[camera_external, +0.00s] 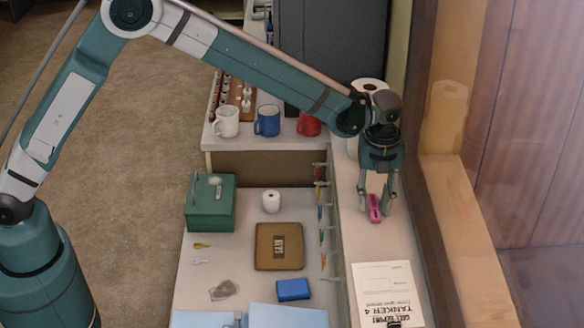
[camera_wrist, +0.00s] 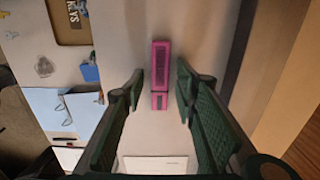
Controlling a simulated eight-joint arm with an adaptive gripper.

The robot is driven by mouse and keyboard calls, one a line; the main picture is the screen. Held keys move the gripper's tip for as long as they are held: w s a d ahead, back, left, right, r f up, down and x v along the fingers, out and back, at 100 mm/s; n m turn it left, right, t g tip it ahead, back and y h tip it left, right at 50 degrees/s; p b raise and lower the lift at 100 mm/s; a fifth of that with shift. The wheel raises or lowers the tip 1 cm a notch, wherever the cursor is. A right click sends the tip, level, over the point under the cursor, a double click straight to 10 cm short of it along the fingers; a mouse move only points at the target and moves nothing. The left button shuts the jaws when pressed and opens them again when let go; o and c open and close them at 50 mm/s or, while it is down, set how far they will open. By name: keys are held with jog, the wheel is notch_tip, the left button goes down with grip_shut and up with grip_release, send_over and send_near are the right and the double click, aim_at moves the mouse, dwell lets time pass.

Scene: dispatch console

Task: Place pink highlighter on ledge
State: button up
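The pink highlighter (camera_external: 374,209) lies on the pale raised ledge (camera_external: 347,235) that runs along the right side of the desk. My gripper (camera_external: 375,203) is right above it, pointing down, with its fingers spread on either side. In the wrist view the highlighter (camera_wrist: 160,64) lies lengthwise, and its near end is between the fingertips of my gripper (camera_wrist: 159,88). A gap shows on both sides, so the gripper is open and not touching it there.
A printed paper (camera_external: 388,292) lies nearer on the ledge. A paper roll (camera_external: 369,86) stands behind my gripper. White (camera_external: 226,121), blue (camera_external: 267,120) and red (camera_external: 308,123) mugs stand on a shelf. Below are a green box (camera_external: 209,205) and brown case (camera_external: 279,260). A window frame (camera_external: 455,240) borders the right.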

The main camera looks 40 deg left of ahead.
aim_at(376, 207)
jog(key=shift+r, duration=0.1)
notch_tip(376, 207, up, 12)
dwell(1.0)
jog(key=shift+r, duration=0.1)
dwell(0.4)
jog(key=s+a+r+n+t, duration=0.1)
jog(key=s+a+r+n, duration=0.35)
jog(key=a, duration=0.55)
jog(key=s+a+r+n+t+h, duration=0.1)
jog(key=s+a+r+n, duration=0.4)
jog(key=a, duration=0.5)
jog(key=s+a+r+n+t, duration=0.1)
jog(key=s+a+r+n, duration=0.2)
jog(key=a+r, duration=0.55)
jog(key=s+a+f+n+t, duration=0.2)
jog(key=s+a+f+n, duration=0.2)
jog(key=s+a+n, duration=0.3)
jog(key=s+a+f+n+t+y, duration=0.1)
jog(key=s+a+f+n, duration=0.3)
jog(key=s+a, duration=1.2)
jog(key=s+n+t, duration=0.1)
jog(key=n, duration=0.2)
jog(key=shift+s+a, duration=0.2)
jog(key=shift+s, duration=0.2)
